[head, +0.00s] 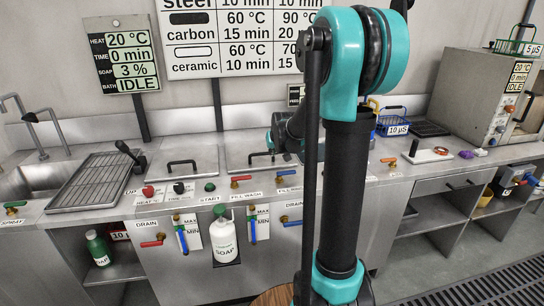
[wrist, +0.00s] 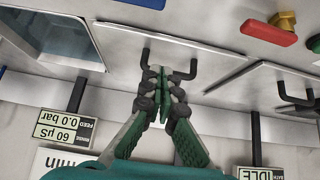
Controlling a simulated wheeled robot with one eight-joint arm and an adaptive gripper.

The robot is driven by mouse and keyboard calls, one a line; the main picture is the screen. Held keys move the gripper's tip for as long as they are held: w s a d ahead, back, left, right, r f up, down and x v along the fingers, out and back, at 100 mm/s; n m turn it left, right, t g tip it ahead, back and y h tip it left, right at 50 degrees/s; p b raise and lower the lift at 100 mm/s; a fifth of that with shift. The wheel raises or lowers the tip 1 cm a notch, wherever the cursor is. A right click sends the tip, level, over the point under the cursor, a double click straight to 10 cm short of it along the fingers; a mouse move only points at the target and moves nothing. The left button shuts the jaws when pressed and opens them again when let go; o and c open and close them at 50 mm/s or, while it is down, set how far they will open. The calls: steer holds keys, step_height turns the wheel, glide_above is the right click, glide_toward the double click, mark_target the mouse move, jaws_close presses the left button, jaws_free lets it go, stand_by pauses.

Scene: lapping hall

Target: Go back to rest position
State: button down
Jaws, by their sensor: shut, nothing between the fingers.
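My gripper (wrist: 158,84) shows in the wrist view with its two dark fingers shut together and nothing between them. Its tips overlap the dark bar handle (wrist: 170,42) of a steel lid (wrist: 110,38); I cannot tell whether they touch it. In the head view my arm fills the middle, and its far end reaches over the counter behind the upright link. The fingers are not clear there. A lid handle (head: 261,156) lies just left of that end.
The steel counter (head: 130,200) carries another lid (head: 182,160), a drain rack (head: 95,180), a sink (head: 40,178) and coloured valve handles along its front. A blue basket (head: 392,122) and an oven (head: 490,95) stand to the right. A soap bottle (head: 223,241) sits at the counter's front.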

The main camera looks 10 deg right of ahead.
steer(key=s+f+g, duration=0.1)
steer(key=s+f, duration=0.2)
steer(key=s, duration=0.8)
steer(key=s+a+f+g, duration=0.1)
steer(key=s+f, duration=0.3)
steer(key=s, duration=0.8)
steer(key=s+a+f+g, duration=0.1)
steer(key=s+f, duration=0.2)
steer(key=s, duration=0.8)
steer(key=shift+s+f+g, duration=0.25)
steer(key=shift+g, duration=0.15)
